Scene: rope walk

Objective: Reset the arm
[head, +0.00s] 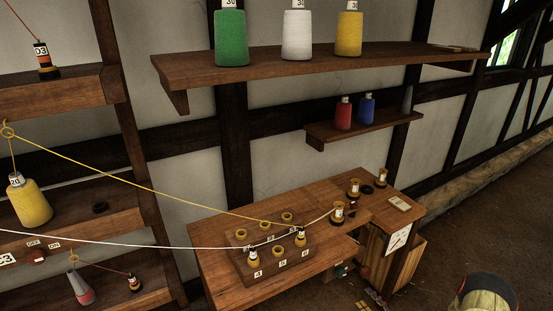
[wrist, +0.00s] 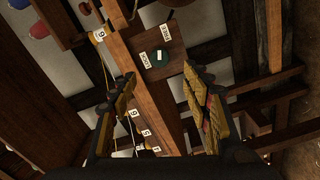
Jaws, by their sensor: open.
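My gripper (wrist: 160,76) shows in the wrist view with its two fingers spread wide apart. Nothing is held between them. The wrist view is tilted, and past the fingertips is a wooden panel (wrist: 178,48) with a round dark green piece (wrist: 159,57) and small white labels. A long wooden beam (wrist: 150,105) runs between the fingers in the picture, behind them. I cannot tell how far it is from them.
In the head view, a wooden bench (head: 225,286) carries a numbered spool block (head: 285,266) and loose spools. Yellow (head: 130,179) and white (head: 110,240) threads stretch across to it from the left rack (head: 85,92). Shelves (head: 320,64) with cones hang above. Floor is open at right.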

